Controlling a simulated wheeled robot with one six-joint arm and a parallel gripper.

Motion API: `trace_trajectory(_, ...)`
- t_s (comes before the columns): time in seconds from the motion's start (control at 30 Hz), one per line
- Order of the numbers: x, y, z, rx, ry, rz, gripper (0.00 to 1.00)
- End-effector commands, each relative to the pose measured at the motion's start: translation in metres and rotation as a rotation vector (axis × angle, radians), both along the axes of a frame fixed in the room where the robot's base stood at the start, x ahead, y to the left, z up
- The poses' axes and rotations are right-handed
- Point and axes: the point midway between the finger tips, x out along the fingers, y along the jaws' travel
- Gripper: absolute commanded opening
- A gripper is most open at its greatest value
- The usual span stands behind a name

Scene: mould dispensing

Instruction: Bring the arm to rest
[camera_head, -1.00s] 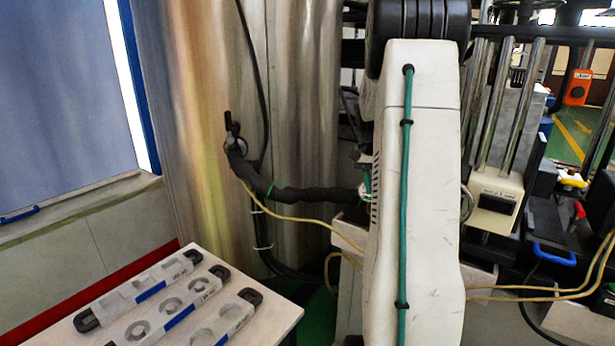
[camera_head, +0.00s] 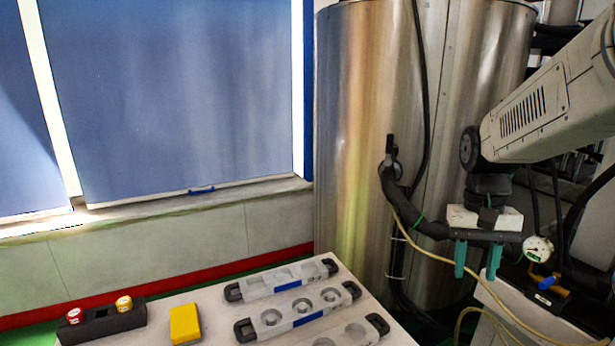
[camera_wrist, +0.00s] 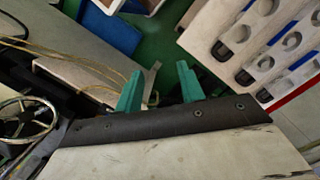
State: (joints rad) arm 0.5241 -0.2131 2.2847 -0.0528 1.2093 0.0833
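My gripper (camera_head: 477,262) hangs at the right of the head view, its two green fingers pointing down and spread apart with nothing between them. It is right of the white table (camera_head: 398,335) and in front of the steel tank. In the wrist view my gripper (camera_wrist: 158,82) also shows its green fingers apart and empty, above the green floor. My white arm comes in from the upper right of the head view.
Several grey moulds (camera_head: 300,307) with black handles lie on the table, beside a yellow block (camera_head: 185,324) and a black holder (camera_head: 100,323) with two small capped items. A large steel tank (camera_head: 360,130) stands behind. A pressure gauge (camera_head: 538,248) is right of my gripper.

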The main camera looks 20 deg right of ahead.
Motion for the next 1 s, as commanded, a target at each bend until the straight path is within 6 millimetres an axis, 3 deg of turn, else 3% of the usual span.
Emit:
trace_trajectory(0.03, -0.009, 0.026, 0.005, -0.001, -0.022, 0.071, 0.39)
trace_trajectory(0.2, -0.044, 0.096, 0.009, 0.002, -0.092, 0.290, 0.39)
trace_trajectory(0.4, -0.079, 0.146, 0.012, -0.009, -0.189, 0.479, 0.39)
trace_trajectory(0.6, -0.086, 0.166, 0.023, -0.021, -0.260, 0.576, 0.39)
trace_trajectory(1.0, -0.086, 0.167, 0.023, -0.020, -0.259, 0.584, 0.39)
